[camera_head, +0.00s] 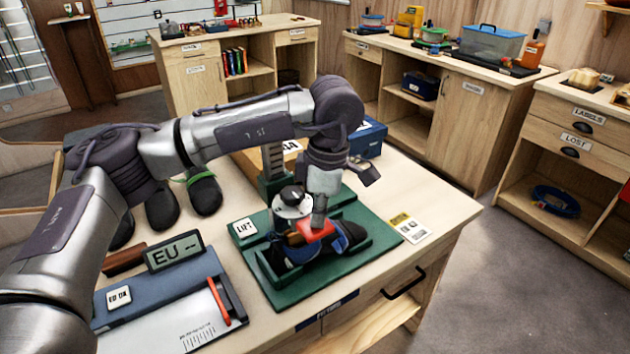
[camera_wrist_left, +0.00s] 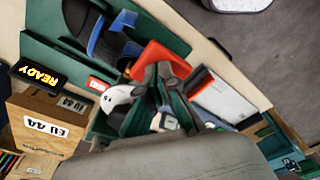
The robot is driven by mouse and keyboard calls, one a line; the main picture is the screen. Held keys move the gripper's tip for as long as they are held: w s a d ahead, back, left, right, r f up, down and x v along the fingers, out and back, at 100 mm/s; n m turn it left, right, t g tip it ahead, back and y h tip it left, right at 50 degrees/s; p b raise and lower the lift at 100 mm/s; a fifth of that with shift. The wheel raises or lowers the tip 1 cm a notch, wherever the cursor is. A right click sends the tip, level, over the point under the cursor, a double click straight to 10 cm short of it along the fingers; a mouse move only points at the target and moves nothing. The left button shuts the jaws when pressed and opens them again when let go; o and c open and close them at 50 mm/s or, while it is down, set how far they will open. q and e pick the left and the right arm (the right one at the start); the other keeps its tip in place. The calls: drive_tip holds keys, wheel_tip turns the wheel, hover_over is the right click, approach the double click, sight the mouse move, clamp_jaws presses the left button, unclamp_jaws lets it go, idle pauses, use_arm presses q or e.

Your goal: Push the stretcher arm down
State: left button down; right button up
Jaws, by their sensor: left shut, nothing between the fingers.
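The stretcher stands on a green base (camera_head: 269,283) on the bench. Its red arm end (camera_head: 316,231) lies over a dark and blue climbing shoe (camera_head: 350,236) set in the base. The red part also shows in the wrist view (camera_wrist_left: 155,58), with the shoe (camera_wrist_left: 112,42) beside it. My left gripper (camera_head: 318,222) points down, shut and empty, with its tips at the red part. I cannot tell whether they press on it. In the wrist view the fingertips (camera_wrist_left: 165,72) overlap its edge. A white round part (camera_head: 291,204) stands behind the red part. My right gripper is not in view.
A "LIFT" label (camera_head: 244,228) is by the base. A measuring board with an "EU --" display (camera_head: 174,251) lies at the front left, dark shoes (camera_head: 205,193) behind it. A blue box (camera_head: 367,138) stands behind. A "READY" display (camera_wrist_left: 40,75) shows in the wrist view.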

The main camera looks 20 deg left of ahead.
sight(334, 226)
use_arm(q)
wheel_tip(334, 226, down, 2)
drive_tip(key=shift+f+b, duration=0.2)
drive_tip(key=shift+b, duration=0.35)
drive_tip(key=shift+r, duration=0.2)
drive_tip(key=shift+d+r+p, duration=0.15)
drive_tip(key=shift+d+p, duration=0.1)
drive_tip(key=shift+p, duration=0.05)
drive_tip(key=shift+w+d+r, duration=0.15)
drive_tip(key=shift+d+r, duration=0.05)
drive_tip(key=shift+d, duration=0.3)
drive_tip(key=shift+w+d+r, duration=0.15)
drive_tip(key=shift+d+r, duration=0.05)
drive_tip(key=shift+d, duration=0.3)
drive_tip(key=shift+w+d, duration=0.15)
drive_tip(key=shift+d, duration=0.15)
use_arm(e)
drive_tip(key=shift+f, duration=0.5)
use_arm(q)
drive_tip(key=shift+a, duration=0.1)
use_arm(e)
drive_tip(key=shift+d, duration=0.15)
